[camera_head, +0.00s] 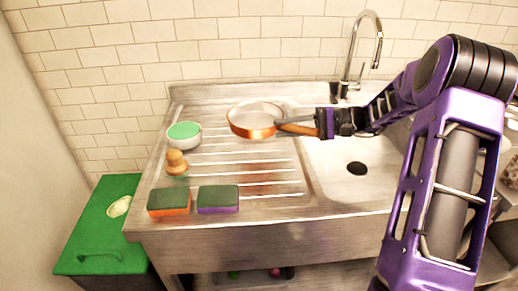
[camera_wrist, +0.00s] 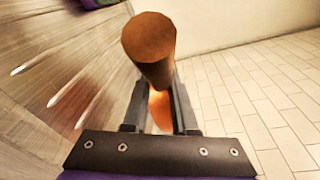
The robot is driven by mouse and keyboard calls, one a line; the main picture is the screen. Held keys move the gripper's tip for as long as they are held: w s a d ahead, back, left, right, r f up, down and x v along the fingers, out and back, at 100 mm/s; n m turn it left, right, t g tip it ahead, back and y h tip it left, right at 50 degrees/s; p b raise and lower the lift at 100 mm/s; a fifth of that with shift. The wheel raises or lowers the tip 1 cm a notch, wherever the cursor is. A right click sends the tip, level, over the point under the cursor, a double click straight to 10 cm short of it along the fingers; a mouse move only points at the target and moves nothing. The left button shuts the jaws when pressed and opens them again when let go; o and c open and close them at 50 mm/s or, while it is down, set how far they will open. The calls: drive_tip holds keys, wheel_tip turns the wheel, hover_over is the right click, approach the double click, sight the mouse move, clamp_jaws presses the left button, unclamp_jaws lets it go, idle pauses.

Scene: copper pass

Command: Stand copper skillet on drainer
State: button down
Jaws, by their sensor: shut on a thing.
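The copper skillet (camera_head: 255,131) has a copper outer wall and a pale inside, and its open side faces up. It is over the back right of the ribbed drainer (camera_head: 262,172); I cannot tell whether it touches the surface. My gripper (camera_head: 318,123) is shut on the skillet's brown handle, to the right of the pan. In the wrist view the handle's round end (camera_wrist: 148,38) stands between the two fingers of my gripper (camera_wrist: 158,105), with a little copper showing behind. The skillet's pan is mostly hidden there.
A white bowl with green inside (camera_head: 184,134), a wooden-knobbed brush (camera_head: 176,162) and two sponges (camera_head: 169,202) (camera_head: 218,199) stand along the drainer's left and front. The sink basin (camera_head: 345,165) and tap (camera_head: 362,50) are at right. A green-lidded bin (camera_head: 98,225) is at left. The drainer's middle is clear.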

sight(283, 163)
wheel_tip(283, 163, down, 8)
drive_tip(key=shift+f+b, duration=0.1)
drive_tip(key=shift+b, duration=0.4)
drive_tip(key=shift+f, duration=0.1)
drive_tip(key=c, duration=1)
unclamp_jaws()
drive_tip(key=shift+f, duration=0.1)
drive_tip(key=shift+r, duration=0.2)
drive_tip(key=s+d+r, duration=0.1)
drive_tip(key=d, duration=1.1)
drive_tip(key=shift+r, duration=0.2)
